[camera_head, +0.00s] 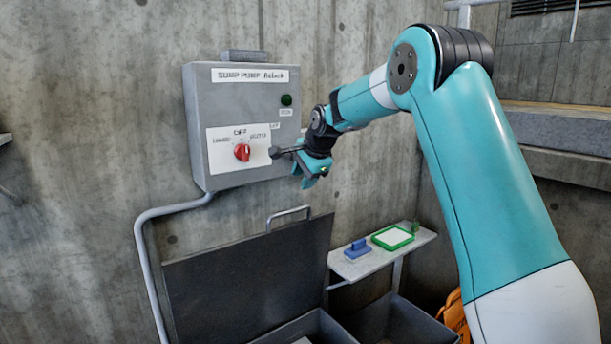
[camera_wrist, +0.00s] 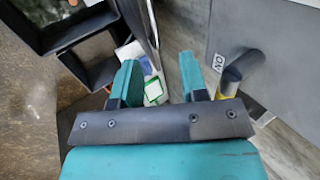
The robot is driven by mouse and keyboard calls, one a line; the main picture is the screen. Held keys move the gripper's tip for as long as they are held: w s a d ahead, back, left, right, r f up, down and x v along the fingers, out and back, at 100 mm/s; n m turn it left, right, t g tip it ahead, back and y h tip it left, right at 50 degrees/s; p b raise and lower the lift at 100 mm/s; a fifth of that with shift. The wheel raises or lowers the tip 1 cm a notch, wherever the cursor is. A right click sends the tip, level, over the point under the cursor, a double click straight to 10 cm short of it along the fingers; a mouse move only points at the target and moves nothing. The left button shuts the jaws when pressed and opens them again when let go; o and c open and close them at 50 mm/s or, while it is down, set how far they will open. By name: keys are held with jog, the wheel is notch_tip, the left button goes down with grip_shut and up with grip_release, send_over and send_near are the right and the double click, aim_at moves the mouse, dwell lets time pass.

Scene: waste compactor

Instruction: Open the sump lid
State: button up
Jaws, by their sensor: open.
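The sump lid (camera_head: 240,280) is a dark flat panel standing raised, steeply tilted near the wall, with a metal loop handle (camera_head: 288,214) on its upper edge. Below it, the open grey sump box (camera_head: 318,328) shows at the bottom of the head view. My gripper (camera_head: 308,182) is above and to the right of the lid handle, apart from it, beside the control box. In the wrist view its two teal fingers (camera_wrist: 158,78) are spread with nothing between them. Compartments of a dark open box (camera_wrist: 82,30) show at the upper left there.
The grey control box (camera_head: 240,120) on the wall has a red knob (camera_head: 242,152) and a green lamp (camera_head: 286,100). A dark cylinder (camera_wrist: 246,64) projects close to my gripper. A small shelf (camera_head: 375,262) holds a blue item (camera_head: 358,249) and a green-framed tray (camera_head: 393,237).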

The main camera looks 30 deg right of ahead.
jog(key=shift+s+r, duration=0.3)
jog(key=shift+r, duration=0.2)
